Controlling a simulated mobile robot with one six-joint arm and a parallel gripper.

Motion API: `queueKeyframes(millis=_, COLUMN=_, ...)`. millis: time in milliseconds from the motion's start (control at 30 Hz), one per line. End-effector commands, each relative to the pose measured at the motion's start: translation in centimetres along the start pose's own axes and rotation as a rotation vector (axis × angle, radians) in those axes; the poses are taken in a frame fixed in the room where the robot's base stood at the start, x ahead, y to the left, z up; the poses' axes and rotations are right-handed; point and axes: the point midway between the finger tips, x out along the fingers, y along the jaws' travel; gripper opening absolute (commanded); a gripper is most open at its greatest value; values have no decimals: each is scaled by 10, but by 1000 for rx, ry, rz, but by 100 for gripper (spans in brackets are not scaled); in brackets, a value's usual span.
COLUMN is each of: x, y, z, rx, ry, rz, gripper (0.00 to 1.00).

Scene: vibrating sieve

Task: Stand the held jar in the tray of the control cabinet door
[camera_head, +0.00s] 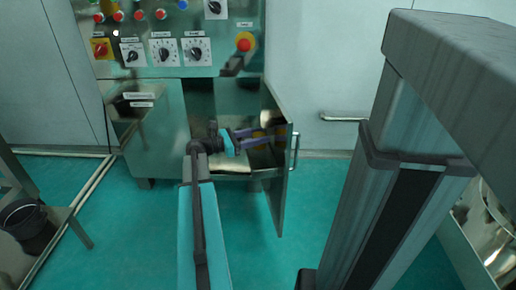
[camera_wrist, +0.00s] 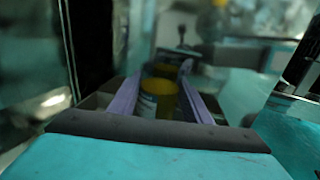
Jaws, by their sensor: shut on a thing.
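My gripper (camera_head: 270,133) is at the open cabinet, close to the inner side of the open door (camera_head: 279,190). In the wrist view its two purple fingers (camera_wrist: 162,98) are shut on a jar (camera_wrist: 158,100) with a yellow top and a pale label. The jar looks about upright. A second yellow shape (camera_wrist: 166,71) shows just beyond it; I cannot tell whether it is another jar or a reflection. In the head view the jar is small and partly hidden by the fingers. The door tray is not clearly visible, so I cannot tell if the jar touches it.
The control cabinet (camera_head: 155,138) has knobs, coloured buttons and a red emergency stop (camera_head: 245,42) above the opening. The door handle (camera_head: 295,150) is on the door's outer edge. A bench with a dark bucket (camera_head: 25,226) stands at left. Green floor (camera_head: 120,235) is clear in front.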

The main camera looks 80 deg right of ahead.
Motion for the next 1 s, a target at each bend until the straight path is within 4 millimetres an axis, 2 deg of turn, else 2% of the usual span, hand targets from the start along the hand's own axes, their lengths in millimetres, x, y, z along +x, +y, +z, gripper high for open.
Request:
queueKeyframes(millis=100, x=0, y=0, z=-21, rx=-1, ry=-1, rz=0, gripper=16)
queueKeyframes(millis=300, x=0, y=0, z=-41, rx=0, ry=-1, rz=0, gripper=16)
queueKeyframes(millis=800, x=0, y=0, z=-44, rx=0, ry=-1, rz=1, gripper=16)
queueKeyframes(millis=833, x=0, y=0, z=-44, rx=1, ry=0, rz=1, gripper=46)
queueKeyframes(millis=933, x=0, y=0, z=-44, rx=1, ry=0, rz=1, gripper=63)
queueKeyframes(millis=1000, x=0, y=0, z=-44, rx=1, ry=0, rz=1, gripper=63)
